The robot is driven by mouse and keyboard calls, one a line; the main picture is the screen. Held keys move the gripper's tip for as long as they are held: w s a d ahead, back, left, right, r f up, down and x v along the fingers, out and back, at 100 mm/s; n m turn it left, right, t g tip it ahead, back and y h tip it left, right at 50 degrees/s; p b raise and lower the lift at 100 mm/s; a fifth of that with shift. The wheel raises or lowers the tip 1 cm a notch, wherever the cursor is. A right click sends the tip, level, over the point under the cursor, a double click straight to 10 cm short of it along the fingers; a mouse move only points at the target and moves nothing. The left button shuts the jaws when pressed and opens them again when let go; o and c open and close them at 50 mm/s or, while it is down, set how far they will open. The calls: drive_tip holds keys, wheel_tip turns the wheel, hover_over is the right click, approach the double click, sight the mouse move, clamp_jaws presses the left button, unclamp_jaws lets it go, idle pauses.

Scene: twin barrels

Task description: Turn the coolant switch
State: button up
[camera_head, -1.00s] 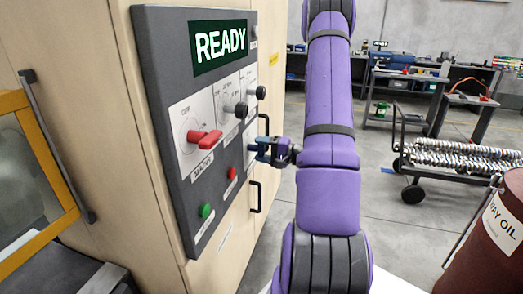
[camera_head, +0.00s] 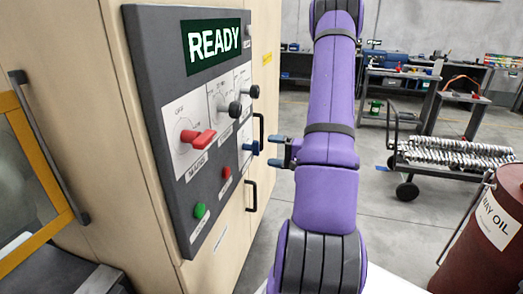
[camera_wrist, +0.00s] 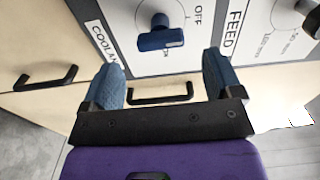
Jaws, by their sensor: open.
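The coolant switch is a blue knob (camera_head: 250,147) with a bar handle on a white plate, low on the far side of the grey control panel (camera_head: 170,110). In the wrist view the knob (camera_wrist: 160,35) shows whole, its bar lying roughly across the picture. An OFF label is at its upper right; a second mark below it is partly covered by the bar. My gripper (camera_head: 275,151) is open and empty, a short gap away from the panel. In the wrist view its blue fingers stand wide apart below the knob, touching nothing.
A red lever (camera_head: 200,138) and black knobs (camera_head: 235,109) sit nearer on the panel, above green (camera_head: 200,210) and red buttons (camera_head: 226,172). Black cabinet handles (camera_head: 251,196) stick out beside the panel. A brown oil barrel (camera_head: 480,240) stands at right.

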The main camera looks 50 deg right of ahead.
drive_tip(key=v, duration=0.4)
drive_tip(key=shift+s+d, duration=0.1)
drive_tip(key=shift+s, duration=0.2)
idle(0.4)
